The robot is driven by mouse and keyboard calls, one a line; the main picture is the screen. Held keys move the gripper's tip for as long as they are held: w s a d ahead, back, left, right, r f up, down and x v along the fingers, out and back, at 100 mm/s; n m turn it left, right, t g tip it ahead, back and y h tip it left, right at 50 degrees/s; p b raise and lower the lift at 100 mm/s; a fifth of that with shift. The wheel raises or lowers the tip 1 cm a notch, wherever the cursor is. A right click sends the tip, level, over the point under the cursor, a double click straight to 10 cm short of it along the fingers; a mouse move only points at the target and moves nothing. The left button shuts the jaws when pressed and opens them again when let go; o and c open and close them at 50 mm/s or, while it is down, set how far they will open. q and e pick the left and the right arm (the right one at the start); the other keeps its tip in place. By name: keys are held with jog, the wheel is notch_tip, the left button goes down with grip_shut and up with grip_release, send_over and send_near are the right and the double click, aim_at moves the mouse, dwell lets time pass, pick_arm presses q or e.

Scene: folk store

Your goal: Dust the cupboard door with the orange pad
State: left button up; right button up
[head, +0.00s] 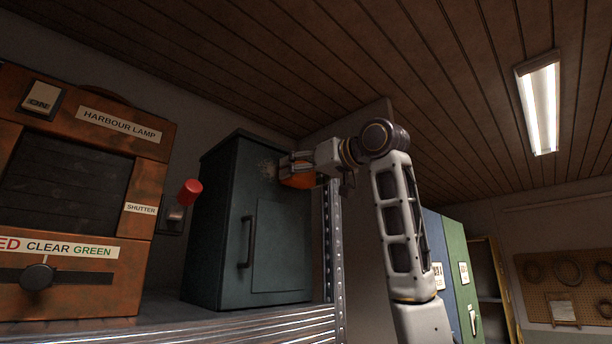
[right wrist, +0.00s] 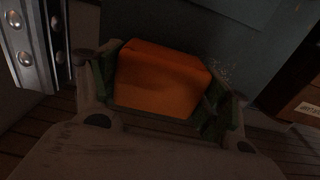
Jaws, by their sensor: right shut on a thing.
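The cupboard is a dark grey-green metal box standing on a shelf, and its shut door (head: 281,228) faces me with a vertical handle (head: 247,242). A pale speckled dust patch (head: 267,169) shows near the top of the door. My right gripper (head: 290,172) is shut on the orange pad (head: 299,181), at the upper part of the door beside the dust. In the right wrist view the orange pad (right wrist: 160,78) sits between the fingers, with pale specks (right wrist: 224,72) next to it. I cannot tell whether the pad touches the door. My left gripper is not in view.
A metal shelf (head: 250,327) carries the cupboard, with a perforated upright (head: 333,250) at its right. An orange harbour lamp box (head: 75,190) stands at the left, with a red-knobbed lever (head: 189,192) near the cupboard. Blue and green lockers (head: 456,262) stand behind my right arm.

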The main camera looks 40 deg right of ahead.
aim_at(258, 166)
jog(key=shift+a, duration=0.95)
jog(key=shift+a, duration=0.1)
jog(key=shift+s+a, duration=0.2)
jog(key=shift+a, duration=1.7)
jog(key=shift+a, duration=0.1)
jog(key=shift+s+a, duration=0.15)
jog(key=shift+a, duration=1.75)
jog(key=shift+s, duration=0.15)
jog(key=shift+s+d+b, duration=0.15)
jog(key=shift+s+b, duration=0.2)
jog(key=shift+s, duration=1.1)
jog(key=shift+s+d+b, duration=0.1)
jog(key=shift+s+b, duration=0.25)
jog(key=shift+s, duration=1.05)
